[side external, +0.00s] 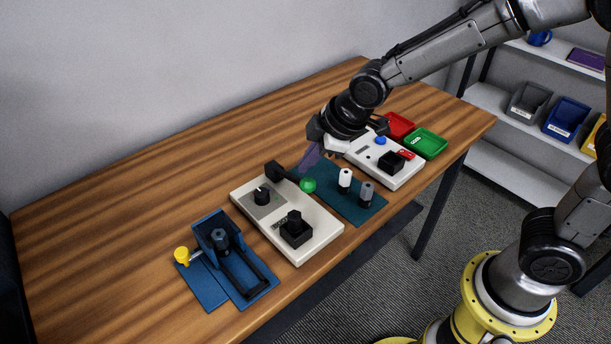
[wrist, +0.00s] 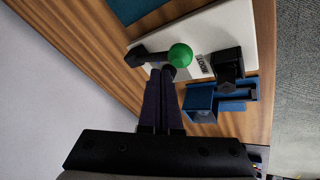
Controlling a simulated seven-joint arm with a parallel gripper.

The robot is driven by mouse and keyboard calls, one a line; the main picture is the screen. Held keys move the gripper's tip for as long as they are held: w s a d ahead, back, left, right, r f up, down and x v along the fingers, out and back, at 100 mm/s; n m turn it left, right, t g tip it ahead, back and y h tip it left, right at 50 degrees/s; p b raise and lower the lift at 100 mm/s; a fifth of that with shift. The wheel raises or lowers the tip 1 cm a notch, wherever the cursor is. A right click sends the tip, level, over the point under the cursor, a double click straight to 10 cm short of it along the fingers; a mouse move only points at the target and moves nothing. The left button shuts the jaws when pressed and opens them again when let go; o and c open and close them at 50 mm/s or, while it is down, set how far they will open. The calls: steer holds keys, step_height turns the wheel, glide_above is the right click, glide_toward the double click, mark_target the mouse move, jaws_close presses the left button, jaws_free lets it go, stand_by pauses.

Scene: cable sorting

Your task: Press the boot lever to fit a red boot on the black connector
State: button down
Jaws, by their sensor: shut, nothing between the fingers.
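A lever with a green ball (side external: 308,185) and a black arm stands on the near white station (side external: 255,187). It also shows in the wrist view (wrist: 180,55). My gripper (side external: 304,169) is shut and empty, its dark fingers pointing down just behind the green ball. In the wrist view the fingertips (wrist: 160,70) overlap the lever beside the ball; I cannot tell whether they touch it. A black connector (side external: 294,217) stands upright in a black holder at the station's front. The holder area also shows in the wrist view (wrist: 228,65). No red boot is discernible on it.
A blue fixture (side external: 212,297) with a yellow knob (side external: 182,256) stands at left. White and grey connectors (side external: 345,177) stand on a teal mat (side external: 370,212). Beyond are another white station (side external: 402,181), a red tray (side external: 398,123) and a green tray (side external: 427,142). Bare table lies behind.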

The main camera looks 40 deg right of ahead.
steer(key=shift+r, duration=0.2)
steer(key=shift+w+r, duration=0.25)
steer(key=shift+r, duration=0.55)
steer(key=shift+w+r, duration=0.3)
steer(key=shift+r, duration=0.45)
steer(key=shift+w+r, duration=0.25)
steer(key=shift+r, duration=0.55)
steer(key=s+d+r+m+t, duration=0.2)
steer(key=s+d+r+m, duration=0.2)
steer(key=s+d+r, duration=0.65)
steer(key=s+d+f+m+g, duration=0.1)
steer(key=s+f+m, duration=0.2)
steer(key=s, duration=0.4)
steer(key=s+d+f+m+g+h, duration=0.1)
steer(key=s+f+m, duration=0.2)
steer(key=s, duration=0.5)
steer(key=shift+s+d+f+m+h, duration=0.2)
steer(key=shift+s+d+m+h, duration=0.15)
steer(key=shift+m, duration=0.15)
